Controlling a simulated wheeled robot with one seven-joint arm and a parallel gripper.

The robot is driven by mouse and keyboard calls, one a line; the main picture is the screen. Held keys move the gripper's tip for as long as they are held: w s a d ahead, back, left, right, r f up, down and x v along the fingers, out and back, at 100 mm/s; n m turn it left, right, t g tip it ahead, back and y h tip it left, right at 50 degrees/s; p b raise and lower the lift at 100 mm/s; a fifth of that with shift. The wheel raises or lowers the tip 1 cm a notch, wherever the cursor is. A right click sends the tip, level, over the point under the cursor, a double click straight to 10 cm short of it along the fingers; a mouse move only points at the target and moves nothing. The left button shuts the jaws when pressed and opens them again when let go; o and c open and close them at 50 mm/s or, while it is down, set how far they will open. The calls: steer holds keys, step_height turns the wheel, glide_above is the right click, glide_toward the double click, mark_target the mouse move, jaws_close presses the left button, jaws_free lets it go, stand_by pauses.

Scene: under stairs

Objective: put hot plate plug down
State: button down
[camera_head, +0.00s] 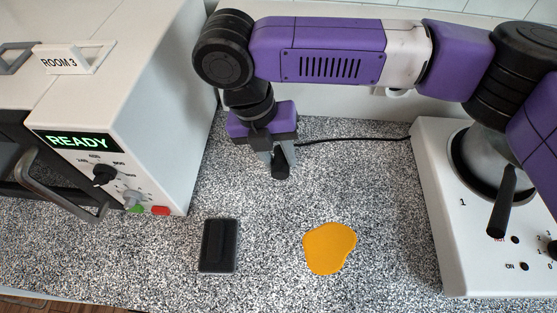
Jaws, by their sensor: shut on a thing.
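The hot plate plug (280,170) is a small dark piece between the fingertips of my gripper (279,160). A thin black cord (355,139) runs right from there to the white hot plate unit (432,200). My gripper points down over the speckled counter (275,210) and is shut on the plug. I cannot tell whether the plug touches the counter. The fingers hide part of it.
A white box (120,120) with a READY display stands at left. A black block (219,245) and a yellow-orange flat patch (330,248) lie on the counter in front. A wall socket (397,92) is partly hidden behind my arm. Bare counter lies between.

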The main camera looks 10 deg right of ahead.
steer(key=shift+f, duration=1.35)
steer(key=shift+f, duration=0.1)
steer(key=c, duration=1.3)
jaws_free()
steer(key=v, duration=1.2)
steer(key=shift+b, duration=0.4)
steer(key=shift+r, duration=0.2)
